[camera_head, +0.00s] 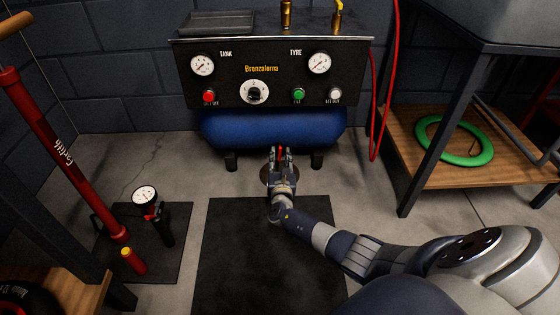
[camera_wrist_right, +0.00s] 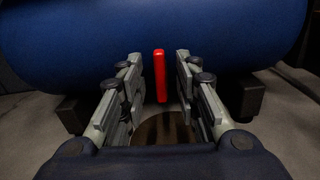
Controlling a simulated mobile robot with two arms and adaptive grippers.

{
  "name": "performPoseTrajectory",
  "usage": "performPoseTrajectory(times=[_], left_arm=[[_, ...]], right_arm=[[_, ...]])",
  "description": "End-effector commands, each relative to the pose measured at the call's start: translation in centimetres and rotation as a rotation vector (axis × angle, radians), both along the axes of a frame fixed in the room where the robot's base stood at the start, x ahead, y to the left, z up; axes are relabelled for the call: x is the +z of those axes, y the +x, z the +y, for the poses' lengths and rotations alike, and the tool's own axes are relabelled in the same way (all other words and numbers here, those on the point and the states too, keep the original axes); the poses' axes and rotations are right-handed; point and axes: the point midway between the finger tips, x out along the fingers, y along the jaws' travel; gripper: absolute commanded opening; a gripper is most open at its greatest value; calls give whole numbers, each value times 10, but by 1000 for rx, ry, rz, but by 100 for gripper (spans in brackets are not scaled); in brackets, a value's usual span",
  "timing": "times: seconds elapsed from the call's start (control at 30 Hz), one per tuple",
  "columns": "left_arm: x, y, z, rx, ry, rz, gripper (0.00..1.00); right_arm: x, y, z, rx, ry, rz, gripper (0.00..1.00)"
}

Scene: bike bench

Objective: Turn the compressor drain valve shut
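The compressor (camera_head: 272,75) stands against the back wall, with a black panel above a blue tank (camera_head: 225,128). The drain valve shows as a red handle (camera_wrist_right: 160,76) under the tank in the right wrist view. It stands upright in that view, and its body is hidden. My right gripper (camera_head: 280,152) is low in front of the tank. Its fingers, also clear in the right wrist view (camera_wrist_right: 158,82), are open on either side of the red handle, with gaps on both sides. My left gripper is in neither view.
A dark round patch (camera_wrist_right: 162,130) lies on the floor below the valve. A black mat (camera_head: 240,235) lies in front. A floor pump (camera_head: 60,150) stands left; a bench shelf (camera_head: 420,150) with a green ring (camera_head: 428,143) is right. A red hose (camera_head: 377,140) hangs beside the compressor.

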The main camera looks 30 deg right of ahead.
Motion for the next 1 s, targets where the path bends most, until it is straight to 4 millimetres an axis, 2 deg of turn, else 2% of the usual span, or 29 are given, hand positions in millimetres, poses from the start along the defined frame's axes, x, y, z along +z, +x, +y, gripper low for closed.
performPoseTrajectory(times=[0.1,0.43,0.57,1.0], left_arm=[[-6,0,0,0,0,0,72],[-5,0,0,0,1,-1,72],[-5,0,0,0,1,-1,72],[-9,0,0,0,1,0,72]], right_arm=[[-1,6,-4,-1,0,0,30],[1,8,-5,-1,1,1,30],[0,8,-5,-1,1,1,1],[-1,7,-5,0,29,-18,0]])
